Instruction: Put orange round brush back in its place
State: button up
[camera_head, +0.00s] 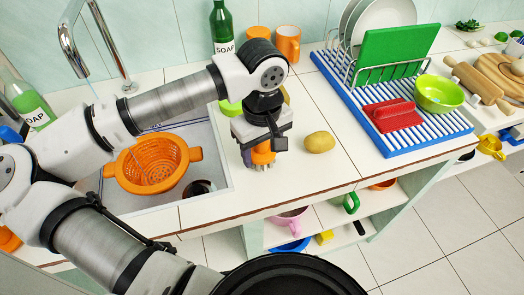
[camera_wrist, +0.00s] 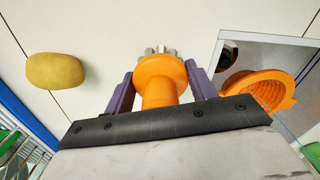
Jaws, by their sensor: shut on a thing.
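The orange round brush (camera_head: 262,154) is upright in my gripper (camera_head: 263,145), over the counter just right of the sink. In the wrist view the orange brush (camera_wrist: 161,79) sits between the two purple fingers of my gripper (camera_wrist: 150,88), and pale bristles show beyond its orange body. My gripper is shut on it. The bristles appear at or just above the counter top; I cannot tell if they touch it. No marked place for the brush is clear in view.
A potato (camera_head: 320,142) lies right of my gripper. An orange colander (camera_head: 152,163) is in the sink (camera_head: 215,150) at left. A blue dish rack (camera_head: 433,140) holds plates, a green board, a red item and a green bowl (camera_head: 438,93). Soap bottles and orange mugs (camera_head: 288,43) stand behind.

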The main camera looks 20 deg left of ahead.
jog(key=shift+f, duration=0.7)
jog(key=shift+f+b, duration=0.25)
jog(key=shift+b, duration=0.05)
jog(key=o, duration=0.9)
jog(key=shift+r, duration=0.1)
jog(key=shift+r, duration=0.1)
jog(key=shift+r+p, duration=0.2)
jog(key=shift+p, duration=0.3)
notch_tip(320, 180, up, 12)
jog(key=shift+f+b, duration=0.1)
jog(key=shift+b, duration=0.25)
jog(key=shift+f, duration=0.1)
